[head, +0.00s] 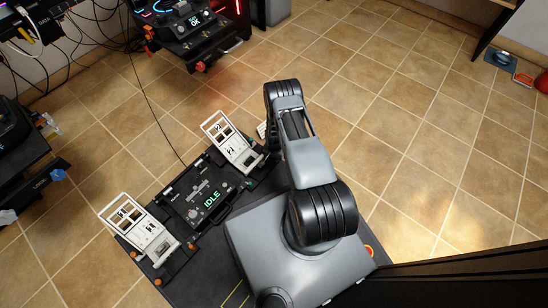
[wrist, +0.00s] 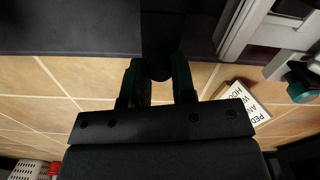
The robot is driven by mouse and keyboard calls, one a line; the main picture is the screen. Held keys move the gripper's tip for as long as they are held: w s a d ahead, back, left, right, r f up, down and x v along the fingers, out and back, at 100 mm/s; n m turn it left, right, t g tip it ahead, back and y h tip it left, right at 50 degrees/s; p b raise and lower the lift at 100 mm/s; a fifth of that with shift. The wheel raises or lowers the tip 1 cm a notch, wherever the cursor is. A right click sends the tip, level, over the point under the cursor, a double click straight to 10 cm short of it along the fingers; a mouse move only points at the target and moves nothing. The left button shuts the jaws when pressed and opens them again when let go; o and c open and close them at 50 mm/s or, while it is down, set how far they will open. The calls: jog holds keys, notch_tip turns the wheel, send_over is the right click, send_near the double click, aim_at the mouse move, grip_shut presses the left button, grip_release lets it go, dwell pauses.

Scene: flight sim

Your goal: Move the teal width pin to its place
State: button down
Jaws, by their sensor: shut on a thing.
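In the wrist view my gripper (wrist: 159,72) is shut on a small dark, round-ended thing between its fingertips. It is in deep shadow and its colour is hard to read; I take it for the teal width pin (wrist: 158,66). A dark teal knob (wrist: 302,88) shows at the right edge of the wrist view, beside a pale metal frame (wrist: 245,25). In the head view the white pedal unit marked 2 (head: 232,143) stands left of my arm, and the one marked 1 (head: 140,228) stands lower left. My arm hides the gripper there.
A black console reading IDLE (head: 208,198) lies between the pedal units. A printed white card (wrist: 243,103) lies on the tiled floor near my gripper. Other rigs (head: 190,22) stand at the upper left. Open tiled floor (head: 430,130) spreads to the right.

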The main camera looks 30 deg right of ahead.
jog(key=c, duration=0.9)
grip_release()
jog(key=shift+f, duration=0.1)
jog(key=shift+c, duration=0.2)
notch_tip(320, 180, up, 14)
jog(key=p, duration=0.6)
